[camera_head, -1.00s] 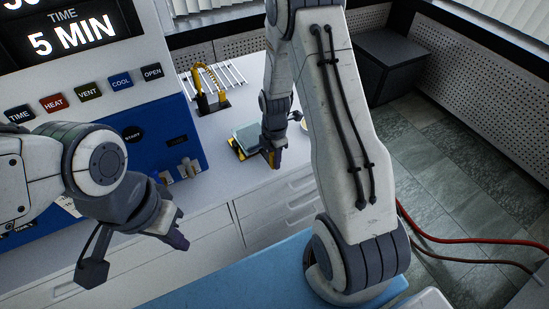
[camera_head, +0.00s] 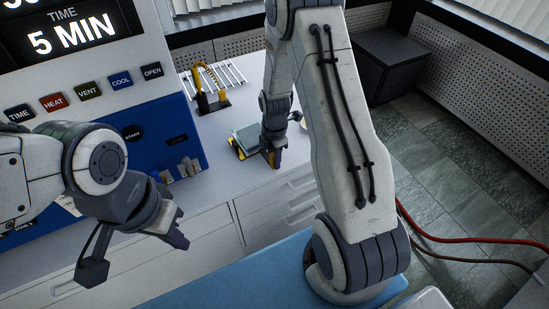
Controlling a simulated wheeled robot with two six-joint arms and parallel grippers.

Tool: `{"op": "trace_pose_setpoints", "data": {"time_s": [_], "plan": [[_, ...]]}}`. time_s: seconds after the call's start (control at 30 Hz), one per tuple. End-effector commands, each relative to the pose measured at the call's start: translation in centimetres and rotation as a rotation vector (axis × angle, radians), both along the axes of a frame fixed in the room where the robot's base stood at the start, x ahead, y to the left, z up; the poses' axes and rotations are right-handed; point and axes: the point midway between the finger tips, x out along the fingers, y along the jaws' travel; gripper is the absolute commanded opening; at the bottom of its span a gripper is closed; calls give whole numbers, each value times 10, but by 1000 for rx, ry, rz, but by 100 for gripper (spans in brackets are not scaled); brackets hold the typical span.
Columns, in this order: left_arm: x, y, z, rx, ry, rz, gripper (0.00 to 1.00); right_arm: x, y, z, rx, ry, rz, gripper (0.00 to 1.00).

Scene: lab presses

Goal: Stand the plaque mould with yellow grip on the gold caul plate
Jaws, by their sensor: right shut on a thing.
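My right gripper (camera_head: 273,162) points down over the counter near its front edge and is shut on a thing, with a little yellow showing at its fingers. I take this to be the grip of the plaque mould, which the gripper mostly hides. A teal slab (camera_head: 246,136) lies just left of the gripper. Gold-yellow edges (camera_head: 237,149) show beside and under the slab, perhaps the gold caul plate; whether the mould touches it I cannot tell. My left gripper (camera_head: 179,229) hangs empty before the blue press front, its finger gap unclear.
The press (camera_head: 60,85) with its labelled buttons stands at the left. A wire rack (camera_head: 222,75) and a black stand with a yellow curved handle (camera_head: 207,85) are behind the slab.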

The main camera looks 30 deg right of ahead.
Motion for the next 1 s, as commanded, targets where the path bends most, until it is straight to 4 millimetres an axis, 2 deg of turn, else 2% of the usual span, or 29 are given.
{"op": "trace_pose_setpoints", "data": {"time_s": [0.37,0.4,0.47,0.5,0.83,1.0], "plan": [[0,0,-3,0,0,0,0,2,0,-4,-1,-5,0,0],[0,0,-3,0,0,0,0,2,0,-3,-1,-5,0,35],[0,0,-3,0,0,0,0,1,0,-3,-1,-4,0,58],[0,0,-3,0,0,0,0,1,0,-3,-1,-4,0,62],[0,0,-3,0,0,0,0,0,0,-2,0,1,0,62],[0,0,-5,0,0,0,0,1,0,20,-1,-4,0,62]]}}
